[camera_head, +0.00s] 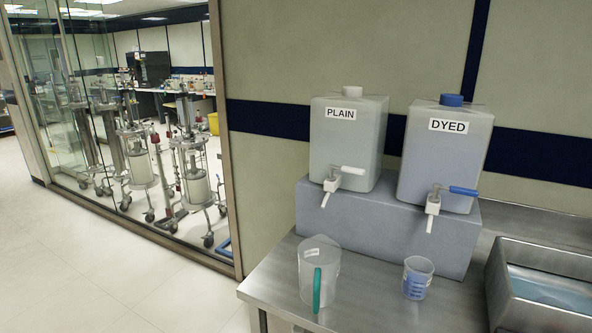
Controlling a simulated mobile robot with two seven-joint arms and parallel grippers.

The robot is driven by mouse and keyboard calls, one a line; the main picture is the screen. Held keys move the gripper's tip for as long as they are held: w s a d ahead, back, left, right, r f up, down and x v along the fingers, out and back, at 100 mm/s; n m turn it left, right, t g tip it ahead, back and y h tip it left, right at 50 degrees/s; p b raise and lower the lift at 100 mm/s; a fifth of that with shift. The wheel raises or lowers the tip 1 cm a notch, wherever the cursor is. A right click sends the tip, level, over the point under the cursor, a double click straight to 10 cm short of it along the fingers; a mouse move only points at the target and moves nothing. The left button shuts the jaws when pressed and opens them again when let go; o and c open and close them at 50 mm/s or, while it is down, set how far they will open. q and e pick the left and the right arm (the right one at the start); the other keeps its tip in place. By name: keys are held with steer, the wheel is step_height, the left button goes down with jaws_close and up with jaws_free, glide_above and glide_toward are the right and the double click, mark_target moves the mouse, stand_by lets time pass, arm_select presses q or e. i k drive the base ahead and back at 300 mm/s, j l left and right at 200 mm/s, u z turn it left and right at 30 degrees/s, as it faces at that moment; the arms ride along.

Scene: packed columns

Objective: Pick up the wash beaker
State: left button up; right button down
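A small clear beaker (417,278) with blue markings and a small white label stands upright on the steel bench, in front of the grey block. A larger clear jug (313,268) with a green handle and small white labels stands upright to its left, near the bench's front edge. The labels on both are too small to read, so I cannot tell from them which is the wash beaker. Neither of my grippers is in view.
Two tanks, PLAIN (345,140) with a white tap and DYED (443,155) with a blue tap handle, stand on a grey block (375,230). A steel sink (548,255) is at the right. Wheeled column stands (190,180) are behind glass at the left. The left floor is clear.

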mark_target(417, 278)
steer(key=i+j+z, duration=0.15)
steer(key=z, duration=1.15)
steer(key=i+j, duration=0.1)
steer(key=j, duration=0.8)
steer(key=i, duration=0.05)
